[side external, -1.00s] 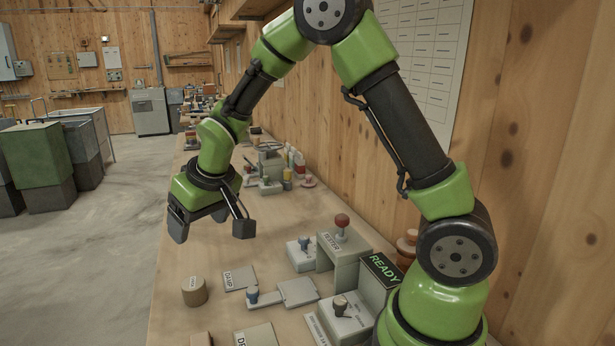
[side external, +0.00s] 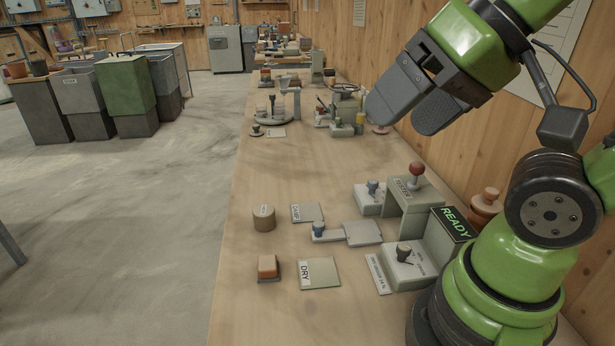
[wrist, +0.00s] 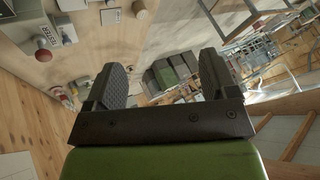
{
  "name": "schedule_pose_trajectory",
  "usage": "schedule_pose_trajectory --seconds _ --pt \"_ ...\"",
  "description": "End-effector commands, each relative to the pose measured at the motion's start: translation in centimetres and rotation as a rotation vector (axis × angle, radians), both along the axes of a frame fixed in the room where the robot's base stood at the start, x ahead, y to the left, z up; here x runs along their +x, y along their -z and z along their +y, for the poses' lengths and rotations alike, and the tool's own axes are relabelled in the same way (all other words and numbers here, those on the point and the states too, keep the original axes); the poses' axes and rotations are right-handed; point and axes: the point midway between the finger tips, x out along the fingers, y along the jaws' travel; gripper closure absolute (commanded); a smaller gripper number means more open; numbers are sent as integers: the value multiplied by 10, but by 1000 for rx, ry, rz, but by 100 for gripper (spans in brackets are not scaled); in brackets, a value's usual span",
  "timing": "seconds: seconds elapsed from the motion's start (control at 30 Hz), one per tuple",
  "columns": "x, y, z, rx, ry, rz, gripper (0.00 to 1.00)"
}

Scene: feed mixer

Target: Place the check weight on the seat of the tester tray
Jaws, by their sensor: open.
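My gripper (side external: 408,113) is open and empty, high above the right side of the bench. Its two dark fingers stand apart in the wrist view (wrist: 165,82). The tester (side external: 412,190) is a grey housing with a red knob on top. A flat grey tray (side external: 362,233) with a blue-knobbed handle lies in front of it. A short brown labelled cylinder (side external: 264,219) stands to the left, and an orange-brown knobbed piece (side external: 486,207) stands behind the READY display. I cannot tell for sure which one is the check weight. My gripper touches none of these.
The READY display (side external: 452,224) is lit green. A DAMP plate (side external: 307,212), a DRY plate (side external: 319,273) and an orange block on a dark base (side external: 268,267) lie on the bench. A black-knobbed switch box (side external: 408,266) stands near my base.

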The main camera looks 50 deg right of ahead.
Motion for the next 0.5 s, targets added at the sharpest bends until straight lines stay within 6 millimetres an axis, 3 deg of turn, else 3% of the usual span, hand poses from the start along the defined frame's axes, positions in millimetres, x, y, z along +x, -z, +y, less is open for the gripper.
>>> schedule_pose_trajectory --seconds 0.3,0.37,0.5 --pt "6 -2 -1 -32 -31 7 21" --pt "14 -4 -3 -80 -80 19 21" --pt "50 -6 -8 -271 -292 67 21"
